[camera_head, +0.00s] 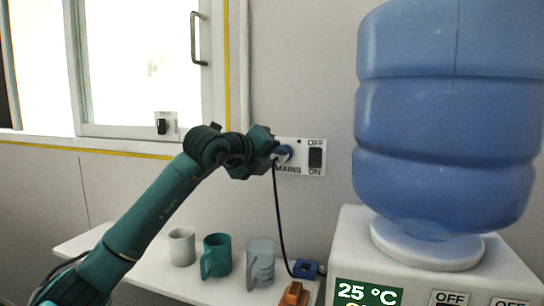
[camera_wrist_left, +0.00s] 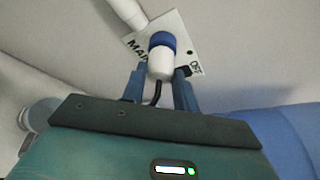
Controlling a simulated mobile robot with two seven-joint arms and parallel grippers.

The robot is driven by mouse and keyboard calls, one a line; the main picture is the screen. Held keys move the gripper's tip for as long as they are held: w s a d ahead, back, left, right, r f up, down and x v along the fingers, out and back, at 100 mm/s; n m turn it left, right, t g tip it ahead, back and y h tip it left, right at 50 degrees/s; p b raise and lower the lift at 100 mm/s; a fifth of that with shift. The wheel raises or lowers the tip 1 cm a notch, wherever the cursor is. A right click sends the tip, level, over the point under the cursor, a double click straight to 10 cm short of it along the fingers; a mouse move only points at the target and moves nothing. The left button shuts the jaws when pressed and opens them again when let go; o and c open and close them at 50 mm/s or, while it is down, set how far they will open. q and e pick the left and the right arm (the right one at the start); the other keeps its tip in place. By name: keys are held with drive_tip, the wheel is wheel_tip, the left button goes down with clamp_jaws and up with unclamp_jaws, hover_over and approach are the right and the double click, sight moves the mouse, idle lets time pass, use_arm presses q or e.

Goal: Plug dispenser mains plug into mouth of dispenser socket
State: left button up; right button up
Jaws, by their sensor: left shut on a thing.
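My left gripper (camera_head: 272,150) is at the wall plate marked MAINS (camera_head: 318,158), shut on the dispenser mains plug. In the left wrist view the white plug (camera_wrist_left: 160,64) sits between the two fingers of the gripper (camera_wrist_left: 160,88), its far end lined up with the blue round socket (camera_wrist_left: 161,40) on the plate. I cannot tell how deep the plug sits. A black cord (camera_head: 278,215) hangs from the plug. My right gripper is not in view.
A switch (camera_head: 315,157) marked OFF and ON is right of the socket. The water dispenser (camera_head: 350,240) with its blue bottle (camera_head: 445,120) stands at right. Below, a white shelf (camera_head: 215,287) holds a white mug (camera_head: 182,247), a teal mug (camera_head: 216,256), a grey mug (camera_head: 260,264) and an orange block (camera_head: 294,294).

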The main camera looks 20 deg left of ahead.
use_arm(q)
drive_tip(key=shift+w, duration=0.25)
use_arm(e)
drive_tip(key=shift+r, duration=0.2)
use_arm(q)
drive_tip(key=o, duration=0.9)
drive_tip(key=shift+o, duration=0.8)
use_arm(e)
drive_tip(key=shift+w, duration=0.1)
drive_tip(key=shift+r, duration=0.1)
use_arm(q)
drive_tip(key=b+v, duration=0.1)
drive_tip(key=v, duration=1.2)
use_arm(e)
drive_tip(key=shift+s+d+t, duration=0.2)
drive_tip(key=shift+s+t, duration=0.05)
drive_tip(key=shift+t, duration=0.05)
use_arm(q)
drive_tip(key=shift+f, duration=0.1)
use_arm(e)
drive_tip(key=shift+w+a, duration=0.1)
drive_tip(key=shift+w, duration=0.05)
